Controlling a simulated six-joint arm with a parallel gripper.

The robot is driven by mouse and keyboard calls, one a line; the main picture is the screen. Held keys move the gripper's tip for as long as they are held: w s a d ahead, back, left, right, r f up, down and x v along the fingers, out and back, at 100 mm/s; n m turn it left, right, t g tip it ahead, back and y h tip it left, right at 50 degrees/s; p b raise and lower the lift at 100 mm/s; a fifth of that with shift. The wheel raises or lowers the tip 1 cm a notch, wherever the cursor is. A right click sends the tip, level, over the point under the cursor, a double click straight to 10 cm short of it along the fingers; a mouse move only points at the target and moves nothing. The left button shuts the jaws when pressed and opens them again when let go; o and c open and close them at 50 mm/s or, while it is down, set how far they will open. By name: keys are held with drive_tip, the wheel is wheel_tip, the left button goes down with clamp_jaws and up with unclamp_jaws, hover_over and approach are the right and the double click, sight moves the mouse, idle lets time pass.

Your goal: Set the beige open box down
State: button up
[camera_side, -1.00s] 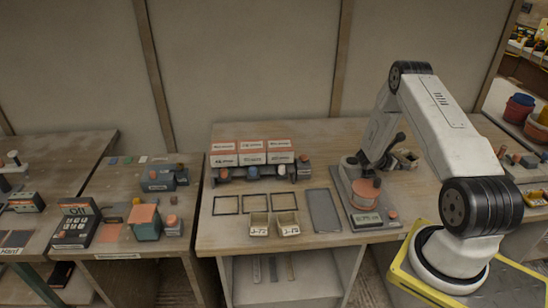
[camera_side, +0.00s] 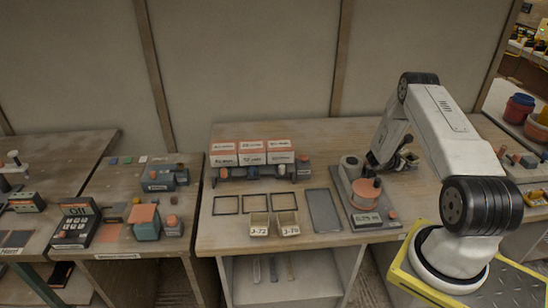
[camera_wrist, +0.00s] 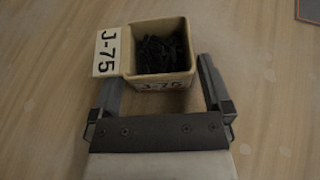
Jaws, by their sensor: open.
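The beige open box (camera_wrist: 160,82) stands upright on the wooden table in the wrist view. It holds dark small pieces and carries J-75 labels on its front and on a tab at its left. My gripper (camera_wrist: 161,68) is open, with one finger on each side of the box's near part and visible gaps between. In the side view my gripper (camera_side: 403,156) is low over the right part of the table, and it largely hides the box there.
A scale-like device (camera_side: 366,218) with a salmon disc stands left of my gripper. Two labelled beige boxes (camera_side: 259,226) stand at the table's front, beside a grey mat (camera_side: 323,210) and dark frames (camera_side: 225,205). Table around the box is bare.

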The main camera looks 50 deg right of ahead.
drive_tip(key=c, duration=1.1)
drive_tip(key=shift+c, duration=0.2)
drive_tip(key=shift+r, duration=0.15)
drive_tip(key=shift+r, duration=0.85)
drive_tip(key=s+a+r, duration=0.7)
drive_tip(key=a+r, duration=0.4)
drive_tip(key=a, duration=0.1)
drive_tip(key=shift+s, duration=0.15)
